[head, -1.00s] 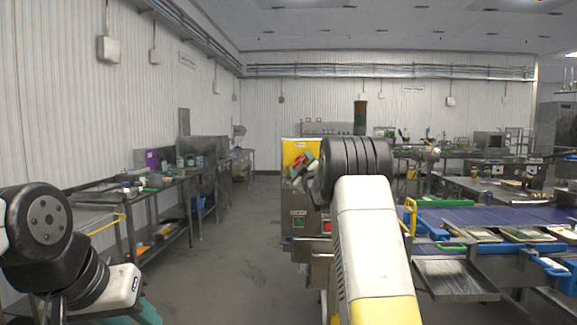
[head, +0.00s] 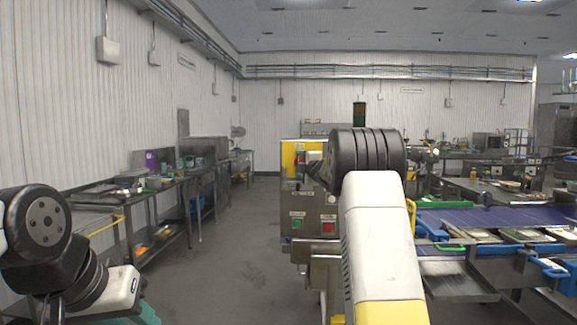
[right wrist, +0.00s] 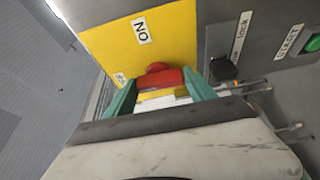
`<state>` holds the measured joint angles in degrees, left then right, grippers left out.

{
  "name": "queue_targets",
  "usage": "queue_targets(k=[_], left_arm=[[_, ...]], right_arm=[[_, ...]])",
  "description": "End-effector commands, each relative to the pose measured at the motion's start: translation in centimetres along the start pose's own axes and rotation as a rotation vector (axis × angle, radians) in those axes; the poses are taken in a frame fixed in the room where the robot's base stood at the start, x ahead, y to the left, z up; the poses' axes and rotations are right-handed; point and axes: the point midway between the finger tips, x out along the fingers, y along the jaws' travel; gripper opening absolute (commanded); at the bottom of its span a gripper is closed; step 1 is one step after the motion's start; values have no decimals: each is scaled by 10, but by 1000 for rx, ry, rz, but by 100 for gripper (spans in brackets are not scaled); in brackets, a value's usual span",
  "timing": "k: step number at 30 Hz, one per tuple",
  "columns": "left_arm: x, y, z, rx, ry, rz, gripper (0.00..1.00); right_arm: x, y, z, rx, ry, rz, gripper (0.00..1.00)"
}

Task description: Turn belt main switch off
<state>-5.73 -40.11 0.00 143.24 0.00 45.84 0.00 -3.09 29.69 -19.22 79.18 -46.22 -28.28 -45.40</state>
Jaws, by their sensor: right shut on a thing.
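The belt main switch is a red knob (right wrist: 158,76) on a yellow plate (right wrist: 120,52) with a white "ON" label, seen in the right wrist view. My right gripper (right wrist: 160,88) has its two teal fingers on either side of the knob and is shut on it. In the head view the yellow plate (head: 289,152) is on the upper part of a grey control box (head: 310,243). My right arm covers part of the box there. My left gripper (head: 138,312) shows only as teal parts at the bottom edge; its fingertips are out of view.
The box carries a green button (head: 297,224) and a red button (head: 328,227) below. A blue conveyor belt (head: 480,217) with trays lies to the right. Steel tables (head: 130,190) line the left wall. The floor (head: 232,240) between is clear.

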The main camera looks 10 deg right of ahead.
Motion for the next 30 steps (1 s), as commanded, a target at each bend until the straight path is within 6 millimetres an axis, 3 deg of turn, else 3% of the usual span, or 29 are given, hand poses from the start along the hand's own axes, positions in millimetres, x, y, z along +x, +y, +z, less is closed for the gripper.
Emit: queue_targets(k=[18,19,20,30], left_arm=[[0,0,0,0,0,0,36],[0,0,0,0,0,0,36],[0,0,0,0,0,0,36],[0,0,0,0,0,0,36]], right_arm=[[0,-1,-2,-40,3,-18,23],[0,-1,-2,-40,3,-18,68],[0,-1,-2,-40,3,-18,73],[-2,0,-1,-37,1,-16,73]])
